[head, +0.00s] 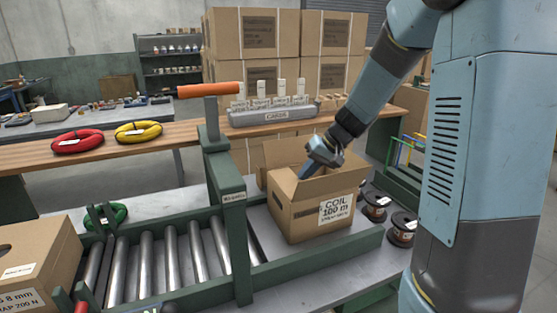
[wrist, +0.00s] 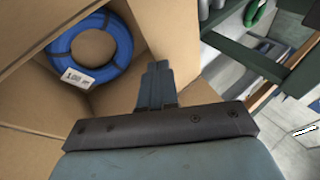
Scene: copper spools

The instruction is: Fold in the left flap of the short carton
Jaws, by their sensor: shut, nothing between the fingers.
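The short carton (head: 292,222) stands open-topped on the bench at the end of the roller track, its front label reading COIL 100 m. One flap (head: 284,153) stands up at its back. Which panel is the left flap is hard to tell, partly because my arm covers the opening. My gripper (head: 306,171) is shut and empty, pointing down at the carton's opening. In the wrist view, its closed fingers (wrist: 156,80) lie beside a cardboard panel (wrist: 172,35); contact is unclear. A blue coil (wrist: 88,47) with a white tag lies inside the carton.
A green post (head: 228,190) with an orange handle (head: 208,89) stands close left of the carton. Rollers (head: 170,255) and another carton (head: 40,260) are farther left. Copper spools (head: 402,228) stand at right. Red (head: 77,141) and yellow (head: 138,132) coils lie on the bench behind.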

